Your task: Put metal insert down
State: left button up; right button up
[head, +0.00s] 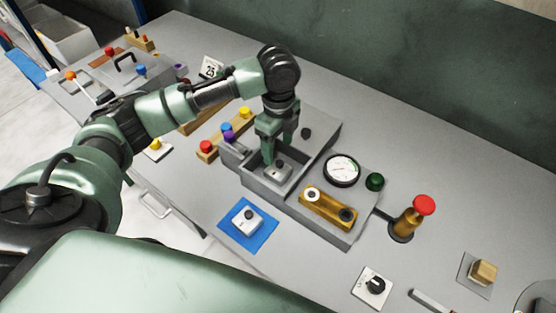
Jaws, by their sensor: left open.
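A small grey metal insert (279,174) with a dark knob sits inside the grey open-topped box (262,189) in the middle of the bench. My left gripper (279,154) points down into this box, just above and behind that block, with its jaws apart. The fingertips are close to the block, but I cannot tell whether they touch it. A similar light block (246,219) with a dark knob rests on a blue mat (264,236) in front of the box. My right gripper is out of view.
A gauge (341,170), a green button (375,182) and a brass block (328,208) sit right of the box. A red-topped button post (409,218) stands farther right. A rack of coloured knobs (207,148) is at left. Bare bench lies around the blue mat.

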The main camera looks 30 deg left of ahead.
pick_arm(q)
jog(key=shift+r, duration=1.35)
